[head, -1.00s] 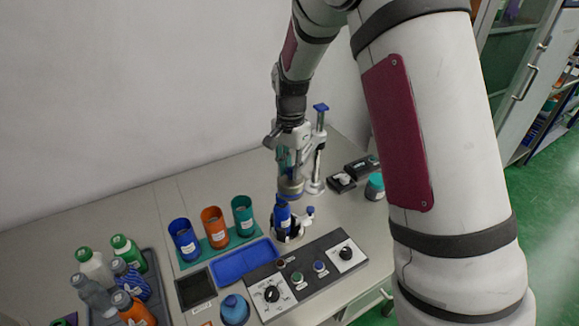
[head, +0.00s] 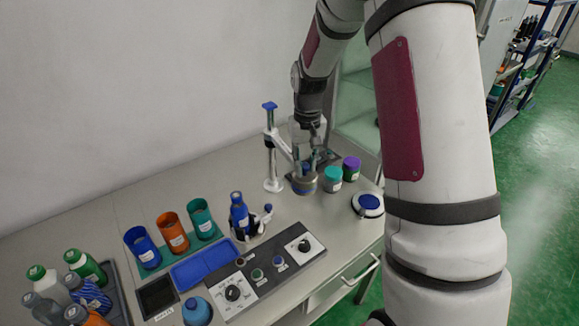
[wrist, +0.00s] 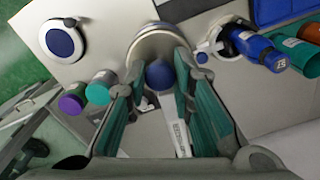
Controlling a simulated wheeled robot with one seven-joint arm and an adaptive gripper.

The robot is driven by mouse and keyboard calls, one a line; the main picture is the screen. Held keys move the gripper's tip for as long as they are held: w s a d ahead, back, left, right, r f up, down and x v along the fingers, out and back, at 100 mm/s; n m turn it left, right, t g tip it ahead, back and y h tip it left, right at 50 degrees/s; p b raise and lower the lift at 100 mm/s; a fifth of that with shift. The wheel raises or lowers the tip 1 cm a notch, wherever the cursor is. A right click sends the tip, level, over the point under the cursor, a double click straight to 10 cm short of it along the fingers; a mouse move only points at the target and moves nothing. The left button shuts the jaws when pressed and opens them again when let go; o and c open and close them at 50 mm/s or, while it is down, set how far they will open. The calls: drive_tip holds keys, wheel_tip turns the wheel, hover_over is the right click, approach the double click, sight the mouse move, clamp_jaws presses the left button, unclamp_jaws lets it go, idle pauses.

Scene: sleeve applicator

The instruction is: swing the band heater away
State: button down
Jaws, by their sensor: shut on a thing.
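The band heater (head: 304,188), a metal ring on a swing arm, hangs to the right of its white post (head: 270,155) with a blue top. It also shows in the wrist view (wrist: 160,36). My gripper (head: 307,168) is shut on the heater's blue knob (wrist: 160,75), which sits between the green finger pads in the wrist view. The blue bottle (head: 239,216) stands in its holder, left of the heater and clear of it. The bottle also shows at the right of the wrist view (wrist: 258,50).
A control panel (head: 270,280) with knobs lies in front of the bottle. Teal (head: 333,180) and purple-lidded (head: 351,168) jars and a round blue-topped pad (head: 368,204) stand right of the heater. Coloured cups (head: 172,232) and a blue tray (head: 203,264) are at left.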

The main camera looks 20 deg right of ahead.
drive_tip(key=shift+w+d+n, duration=0.15)
drive_tip(key=shift+d+n, duration=0.65)
drive_tip(key=shift+d, duration=0.8)
drive_tip(key=c, duration=1.4)
unclamp_jaws()
drive_tip(key=shift+r, duration=0.1)
drive_tip(key=shift+w+r, duration=0.1)
drive_tip(key=shift+r, duration=0.15)
wheel_tip(320, 180, up, 11)
drive_tip(key=shift+r, duration=0.2)
